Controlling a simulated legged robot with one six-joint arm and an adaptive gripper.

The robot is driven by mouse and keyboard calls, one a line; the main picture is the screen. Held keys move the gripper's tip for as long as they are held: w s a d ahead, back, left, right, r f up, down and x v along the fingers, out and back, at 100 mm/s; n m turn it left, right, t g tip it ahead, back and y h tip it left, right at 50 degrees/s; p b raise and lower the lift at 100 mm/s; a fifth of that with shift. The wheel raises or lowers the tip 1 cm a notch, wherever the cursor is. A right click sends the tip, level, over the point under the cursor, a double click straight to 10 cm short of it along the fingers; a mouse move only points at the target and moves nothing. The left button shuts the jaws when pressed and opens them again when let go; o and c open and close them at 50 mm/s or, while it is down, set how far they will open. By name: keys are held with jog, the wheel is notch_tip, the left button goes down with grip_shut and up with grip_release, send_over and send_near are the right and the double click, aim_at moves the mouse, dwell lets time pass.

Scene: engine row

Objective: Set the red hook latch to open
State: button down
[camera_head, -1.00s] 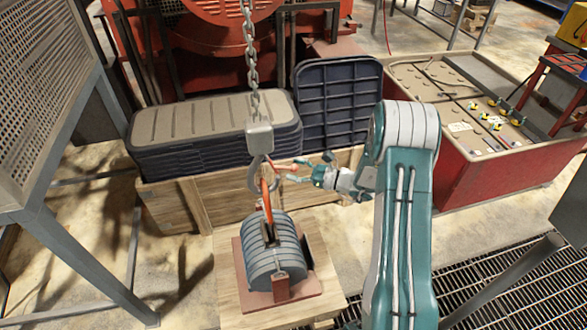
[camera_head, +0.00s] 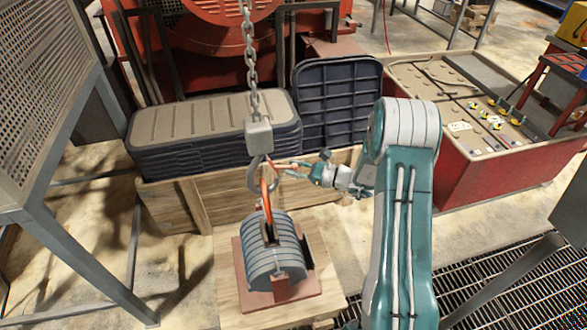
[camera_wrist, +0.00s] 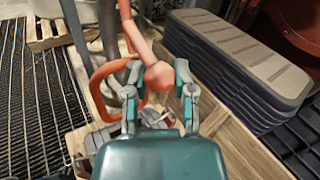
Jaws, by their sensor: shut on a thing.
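The red latch (camera_wrist: 140,42) shows in the wrist view as a bar ending in a round red knob (camera_wrist: 158,77). My gripper (camera_wrist: 159,72) has one finger on each side of this knob and is shut on it. In the head view, my gripper (camera_head: 314,169) reaches in from the right, and the latch (camera_head: 288,164) sticks out from the grey hook (camera_head: 255,178) towards it. The hook hangs below a grey block (camera_head: 259,136) on a chain. An orange loop (camera_head: 267,200) rises from the grey ribbed load to the hook. The fingertips partly hide the latch's end.
The ribbed load (camera_head: 273,252) stands on a wooden stand (camera_head: 234,310) below the hook. A wooden crate (camera_head: 220,200) with stacked dark panels (camera_head: 215,120) lies behind. A red bin (camera_head: 480,170) stands at the right.

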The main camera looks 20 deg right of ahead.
notch_tip(320, 180, up, 3)
jog(key=d+n+g+h, duration=0.1)
jog(key=n+h, duration=0.1)
notch_tip(320, 180, up, 8)
jog(key=n+g+h, duration=0.2)
jog(key=n+h, duration=0.1)
jog(key=h, duration=0.6)
send_over(295, 164)
jog(key=shift+d+f, duration=0.1)
jog(key=shift+d, duration=0.2)
jog(key=shift+a+r, duration=0.25)
jog(key=shift+r, duration=0.15)
jog(key=shift+c, duration=2.4)
grip_release()
jog(key=shift+o, duration=0.4)
jog(key=shift+a, duration=0.4)
